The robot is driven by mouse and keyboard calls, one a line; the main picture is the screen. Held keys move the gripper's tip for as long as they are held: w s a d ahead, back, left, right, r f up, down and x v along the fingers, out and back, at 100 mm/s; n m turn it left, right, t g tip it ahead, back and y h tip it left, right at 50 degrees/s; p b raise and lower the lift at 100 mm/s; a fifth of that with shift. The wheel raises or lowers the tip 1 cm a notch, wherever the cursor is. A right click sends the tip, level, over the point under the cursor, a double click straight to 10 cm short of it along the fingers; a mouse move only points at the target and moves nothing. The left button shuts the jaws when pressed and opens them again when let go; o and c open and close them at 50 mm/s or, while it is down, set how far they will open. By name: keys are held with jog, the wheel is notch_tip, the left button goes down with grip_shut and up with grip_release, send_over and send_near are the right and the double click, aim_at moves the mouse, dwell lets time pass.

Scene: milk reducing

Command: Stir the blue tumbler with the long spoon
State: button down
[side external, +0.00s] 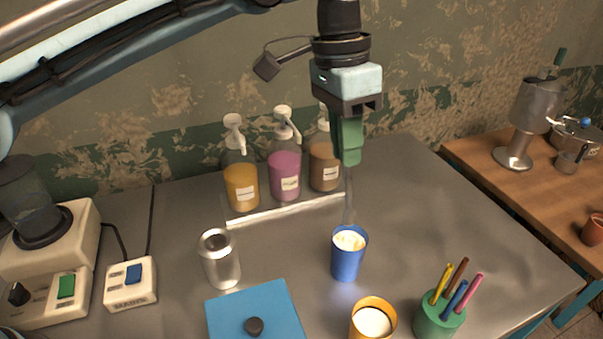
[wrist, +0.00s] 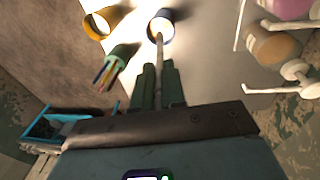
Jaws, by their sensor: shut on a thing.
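The blue tumbler (side external: 346,264) stands upright on the grey table, with pale liquid inside. It also shows in the wrist view (wrist: 152,36), at the top centre. My gripper (side external: 349,160) is above the tumbler, its green fingers pointing down. It is shut on the long spoon (side external: 349,196), which hangs nearly upright below the fingers. In the wrist view the spoon (wrist: 161,62) runs from between the fingers to the tumbler's mouth. Its lower end is at the tumbler's rim; I cannot tell whether it is inside or just above.
An orange cup (side external: 357,332) and a green pen holder (side external: 437,320) stand in front and to the right. Several pump bottles (side external: 285,178) stand behind. The table's right side is clear.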

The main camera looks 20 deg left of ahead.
aim_at(348, 208)
jog(key=shift+s+d+f, duration=0.1)
jog(key=shift+d+f, duration=0.05)
jog(key=shift+f, duration=1.1)
jog(key=shift+d+f, duration=0.2)
jog(key=shift+f, duration=1.1)
jog(key=shift+s+d+f, duration=0.1)
jog(key=shift+d+f, duration=0.05)
jog(key=shift+f, duration=1.1)
